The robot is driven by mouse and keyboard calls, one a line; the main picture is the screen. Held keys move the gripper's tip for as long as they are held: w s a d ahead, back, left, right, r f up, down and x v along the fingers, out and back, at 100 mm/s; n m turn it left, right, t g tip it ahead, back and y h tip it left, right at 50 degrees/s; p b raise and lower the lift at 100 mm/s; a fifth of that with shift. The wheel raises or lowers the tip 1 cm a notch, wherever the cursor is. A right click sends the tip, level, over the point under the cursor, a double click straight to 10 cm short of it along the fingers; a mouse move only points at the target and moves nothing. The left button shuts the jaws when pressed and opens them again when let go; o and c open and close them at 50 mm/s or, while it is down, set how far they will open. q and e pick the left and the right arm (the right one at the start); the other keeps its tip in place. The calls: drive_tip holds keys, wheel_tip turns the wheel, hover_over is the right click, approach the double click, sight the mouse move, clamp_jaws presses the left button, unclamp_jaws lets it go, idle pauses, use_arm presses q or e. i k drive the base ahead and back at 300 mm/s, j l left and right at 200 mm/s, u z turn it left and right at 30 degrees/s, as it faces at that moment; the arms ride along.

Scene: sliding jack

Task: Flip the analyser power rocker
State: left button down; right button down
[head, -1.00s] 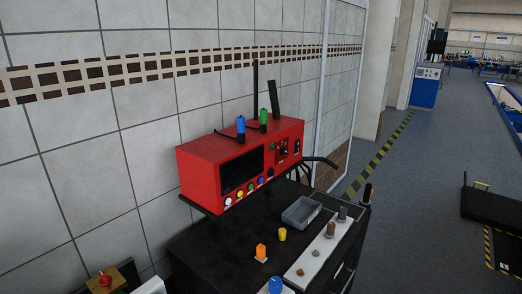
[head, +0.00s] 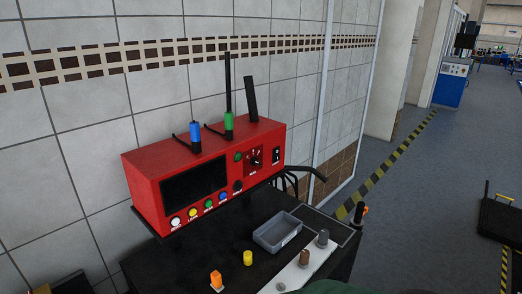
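The red analyser (head: 150,198) stands on a dark shelf against the tiled wall, left of centre in the head view. Its front has a dark screen (head: 194,186), a row of coloured buttons below it, a green button, and a dial (head: 255,159). A small black rocker switch (head: 276,155) sits near the right end of the front panel. I cannot tell which way the rocker is tipped. Blue and green capped items and dark antenna-like rods rise at its top. Neither of my grippers is in view.
Below the analyser is a black bench top (head: 222,248) with a grey tray (head: 277,232), an orange peg (head: 216,280), a yellow peg (head: 247,258) and a white strip (head: 292,277) holding pegs. Dark cables hang at the analyser's right. Open floor (head: 420,200) lies to the right.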

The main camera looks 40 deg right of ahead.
sight(276, 156)
drive_tip(key=l+u, duration=0.1)
drive_tip(key=l, duration=0.8)
drive_tip(key=l+u, duration=0.1)
drive_tip(key=l, duration=0.8)
drive_tip(key=k+l, duration=0.1)
drive_tip(key=l, duration=0.8)
drive_tip(key=l+u, duration=0.15)
drive_tip(key=l, duration=0.8)
